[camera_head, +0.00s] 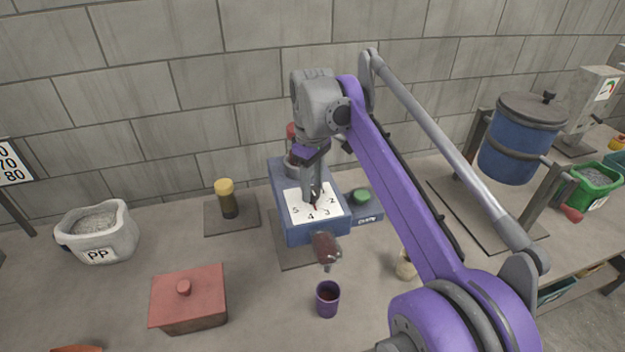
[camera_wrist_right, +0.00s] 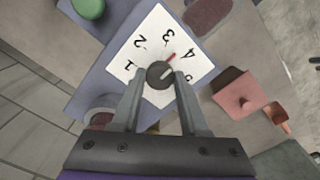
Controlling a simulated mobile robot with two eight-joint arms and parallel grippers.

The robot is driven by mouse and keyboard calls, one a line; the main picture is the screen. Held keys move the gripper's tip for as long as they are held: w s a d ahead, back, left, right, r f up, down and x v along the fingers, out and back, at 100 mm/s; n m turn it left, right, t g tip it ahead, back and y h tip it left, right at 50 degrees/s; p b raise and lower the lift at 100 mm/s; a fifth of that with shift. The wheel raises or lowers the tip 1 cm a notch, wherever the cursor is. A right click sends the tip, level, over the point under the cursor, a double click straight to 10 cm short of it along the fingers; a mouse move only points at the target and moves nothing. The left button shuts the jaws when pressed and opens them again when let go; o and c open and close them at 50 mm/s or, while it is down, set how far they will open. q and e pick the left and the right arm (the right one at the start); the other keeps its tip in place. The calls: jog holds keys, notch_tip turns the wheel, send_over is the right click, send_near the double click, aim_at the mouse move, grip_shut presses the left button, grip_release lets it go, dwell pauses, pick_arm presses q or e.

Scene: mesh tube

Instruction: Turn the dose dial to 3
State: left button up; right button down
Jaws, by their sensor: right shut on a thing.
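The dose dial is a dark round knob (camera_wrist_right: 159,74) on a white card (camera_wrist_right: 145,47) with numerals 1 to 5. Its red pointer (camera_wrist_right: 171,57) points between 3 and 4 in the right wrist view. The card tops a blue dosing machine (camera_head: 309,234) near the wall. My right gripper (camera_head: 314,200) comes down from above, and its fingers are shut on the knob from two sides. In the head view the gripper mostly covers the knob. My left gripper is not in view.
A purple cup (camera_head: 327,298) stands in front of the machine's dark red spout (camera_head: 325,247). A green button (camera_head: 361,196) sits to the machine's right. A red lidded box (camera_head: 188,302), a yellow-capped jar (camera_head: 227,199) and a PP sack (camera_head: 97,232) stand left. A blue drum (camera_head: 520,145) is at right.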

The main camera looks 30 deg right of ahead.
aim_at(312, 190)
jog(key=n+p, duration=0.1)
jog(key=n, duration=0.1)
jog(key=shift+r+n, duration=0.1)
jog(key=shift+n, duration=0.2)
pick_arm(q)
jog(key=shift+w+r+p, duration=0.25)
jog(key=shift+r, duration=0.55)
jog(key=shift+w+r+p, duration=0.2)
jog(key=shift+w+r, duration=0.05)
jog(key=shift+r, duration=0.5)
pick_arm(e)
jog(key=shift+n, duration=1.5)
jog(key=shift+c, duration=2.1)
grip_release()
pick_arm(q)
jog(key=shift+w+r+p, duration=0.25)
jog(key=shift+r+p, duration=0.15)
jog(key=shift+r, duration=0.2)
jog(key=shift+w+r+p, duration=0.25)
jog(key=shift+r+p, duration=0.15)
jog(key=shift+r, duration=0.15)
pick_arm(e)
notch_tip(312, 190, up, 11)
jog(key=shift+f, duration=0.2)
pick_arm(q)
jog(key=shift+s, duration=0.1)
